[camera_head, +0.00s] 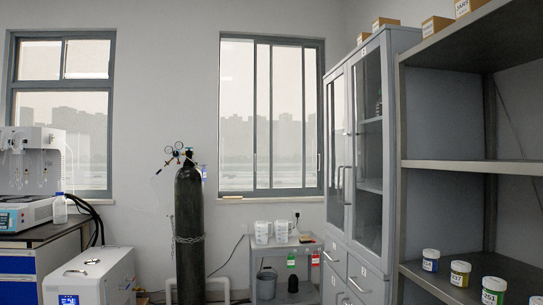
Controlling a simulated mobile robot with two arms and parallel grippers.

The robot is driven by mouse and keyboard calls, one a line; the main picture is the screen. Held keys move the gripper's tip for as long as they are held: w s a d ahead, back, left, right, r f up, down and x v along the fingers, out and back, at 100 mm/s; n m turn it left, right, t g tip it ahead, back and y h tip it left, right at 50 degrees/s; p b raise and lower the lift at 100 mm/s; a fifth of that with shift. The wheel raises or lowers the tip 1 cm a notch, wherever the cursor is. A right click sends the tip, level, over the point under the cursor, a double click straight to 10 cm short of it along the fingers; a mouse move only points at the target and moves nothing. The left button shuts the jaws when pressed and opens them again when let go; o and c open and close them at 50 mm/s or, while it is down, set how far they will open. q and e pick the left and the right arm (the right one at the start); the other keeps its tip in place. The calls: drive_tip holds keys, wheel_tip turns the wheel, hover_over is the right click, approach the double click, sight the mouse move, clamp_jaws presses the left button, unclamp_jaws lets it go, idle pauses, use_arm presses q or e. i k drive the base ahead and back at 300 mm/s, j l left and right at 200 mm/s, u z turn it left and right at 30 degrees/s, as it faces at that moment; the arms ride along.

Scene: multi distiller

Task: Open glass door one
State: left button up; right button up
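A tall grey cabinet with two glass doors stands right of centre. Its left glass door (337,150) and its right glass door (370,145) both look shut. Two vertical bar handles (344,185) sit side by side where the doors meet. Shelves and a dark bottle show faintly behind the right pane. I cannot tell which door is door one. Neither of my grippers is in view.
An open grey shelf unit (470,166) with several labelled jars (460,273) stands close at the right. A small grey cart (283,245), a black gas cylinder (189,230) and a white machine (90,278) stand to the left. A lab bench (40,236) is at far left.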

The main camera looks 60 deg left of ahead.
sight(336, 104)
drive_tip(key=u, duration=1.6)
